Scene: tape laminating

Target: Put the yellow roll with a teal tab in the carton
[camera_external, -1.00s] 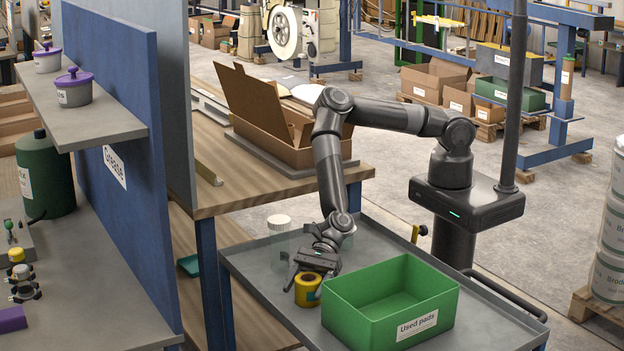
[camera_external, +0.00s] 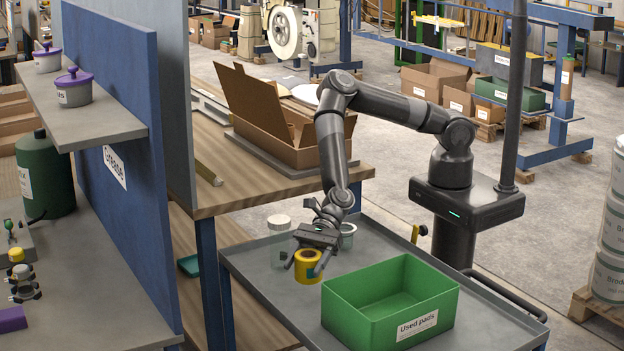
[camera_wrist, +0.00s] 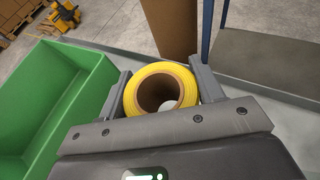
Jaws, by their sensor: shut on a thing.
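The yellow roll (camera_external: 307,270) is wide and short, with a brown core, and a bit of teal shows on its right side in the external view. My gripper (camera_external: 308,257) points down and is shut around the roll, holding it just above the grey cart top. In the wrist view the roll (camera_wrist: 161,89) sits between both fingers, its open core facing the camera; the teal tab does not show there. The carton (camera_external: 270,137) is an open brown box with raised flaps on the wooden workbench, behind and left of my gripper. Its inside is mostly hidden.
A green bin labelled "Used pads" (camera_external: 392,306) stands on the cart (camera_external: 258,300), right of the roll. A blue panel (camera_external: 118,190) stands at left.

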